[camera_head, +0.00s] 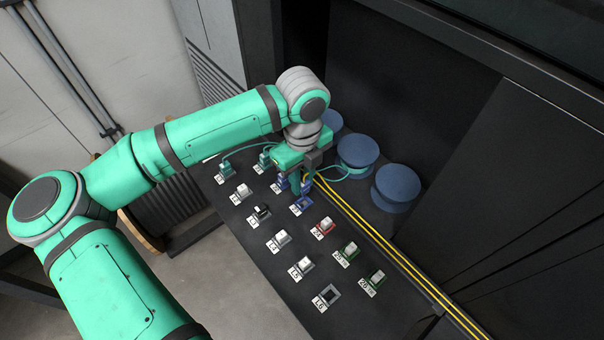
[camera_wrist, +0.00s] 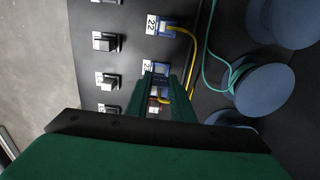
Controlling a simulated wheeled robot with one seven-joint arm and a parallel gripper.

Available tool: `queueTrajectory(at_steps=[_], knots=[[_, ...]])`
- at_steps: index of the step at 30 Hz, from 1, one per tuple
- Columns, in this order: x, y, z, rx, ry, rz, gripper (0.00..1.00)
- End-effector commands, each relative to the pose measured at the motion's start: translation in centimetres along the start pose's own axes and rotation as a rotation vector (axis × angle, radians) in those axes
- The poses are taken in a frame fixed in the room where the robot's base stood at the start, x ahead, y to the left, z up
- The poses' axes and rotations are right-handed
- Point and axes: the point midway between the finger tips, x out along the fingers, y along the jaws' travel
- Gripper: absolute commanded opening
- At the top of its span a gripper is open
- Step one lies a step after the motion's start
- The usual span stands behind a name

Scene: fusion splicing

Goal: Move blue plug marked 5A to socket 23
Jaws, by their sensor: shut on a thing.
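My gripper (camera_wrist: 163,98) is shut on a blue plug (camera_wrist: 160,82) with a yellow cable; it also shows in the head view (camera_head: 296,190). No 5A mark is readable. The blue-framed socket (camera_head: 303,205), which I take as socket 23, lies just below the fingers. In the wrist view its label (camera_wrist: 147,66) is partly hidden by the gripper. I cannot tell whether the plug is above the socket or touching it. Beside it, socket 22 (camera_wrist: 151,25) holds another blue plug (camera_wrist: 165,29) with a yellow cable.
A red socket (camera_head: 323,228) and green sockets (camera_head: 348,251) lie to the right. Yellow cables (camera_head: 400,262) run along the back; blue spools (camera_head: 397,186) stand behind. Teal cables (camera_head: 240,149) cross near my gripper.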

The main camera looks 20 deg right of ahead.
Motion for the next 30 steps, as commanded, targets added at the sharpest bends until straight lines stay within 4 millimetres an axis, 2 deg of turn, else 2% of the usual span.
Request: queueTrajectory(at_steps=[15,30], knots=[[3.9,0.0,0.0,-0.001,0.0,-0.001,0.01],[4.4,0.2,0.0,-0.003,-0.002,-0.001,0.01]])
